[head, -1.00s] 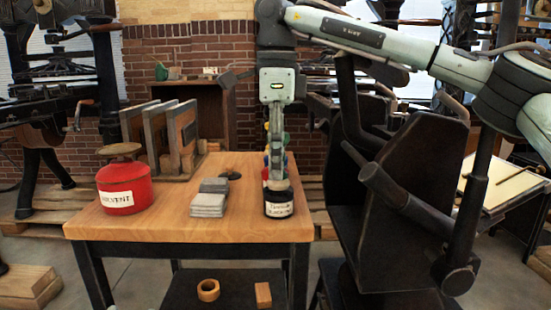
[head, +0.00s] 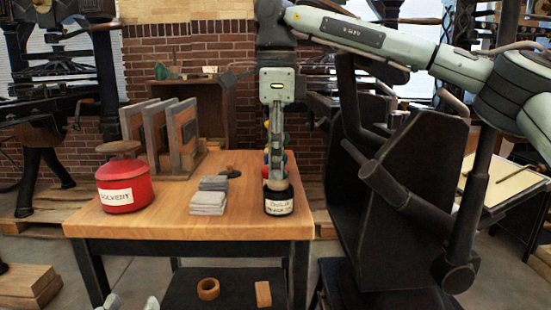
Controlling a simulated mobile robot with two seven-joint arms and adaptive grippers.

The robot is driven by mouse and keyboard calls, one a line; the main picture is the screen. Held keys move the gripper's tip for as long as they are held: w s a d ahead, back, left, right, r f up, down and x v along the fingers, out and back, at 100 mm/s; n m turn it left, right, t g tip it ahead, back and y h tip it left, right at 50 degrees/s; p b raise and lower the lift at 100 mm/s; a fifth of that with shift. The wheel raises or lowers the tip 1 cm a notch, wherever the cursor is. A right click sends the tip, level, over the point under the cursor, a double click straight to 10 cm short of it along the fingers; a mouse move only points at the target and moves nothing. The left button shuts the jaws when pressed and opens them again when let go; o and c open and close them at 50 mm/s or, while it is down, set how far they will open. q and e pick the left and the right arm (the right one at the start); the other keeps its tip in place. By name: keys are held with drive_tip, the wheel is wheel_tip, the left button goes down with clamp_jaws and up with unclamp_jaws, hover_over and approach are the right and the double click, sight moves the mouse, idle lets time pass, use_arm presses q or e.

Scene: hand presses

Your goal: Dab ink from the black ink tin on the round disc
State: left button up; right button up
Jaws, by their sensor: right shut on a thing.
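The black ink tin (head: 279,207) with a white label stands upright near the right edge of the wooden table (head: 170,218). My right gripper (head: 276,182) points straight down at the tin's mouth and is shut on a pale, tan thing. Most of that thing is hidden by the fingers and the tin, so I cannot tell how deep it sits. My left gripper (head: 132,303) shows only as two grey fingertips, set apart, at the bottom edge, and looks empty. I cannot make out the round disc for certain.
A red solvent can (head: 124,188) stands at the table's left. Grey blocks (head: 208,203) and a small dark round thing (head: 229,172) lie mid-table. Upright frames (head: 183,140) stand behind. Coloured knobs show behind my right gripper. A large black machine (head: 390,210) stands right.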

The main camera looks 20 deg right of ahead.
drive_tip(key=shift+f, duration=0.45)
idle(0.3)
idle(0.5)
wheel_tip(320, 180, up, 4)
drive_tip(key=p, duration=0.3)
drive_tip(key=shift+r+p, duration=0.1)
drive_tip(key=shift+p, duration=0.3)
drive_tip(key=shift+s, duration=0.1)
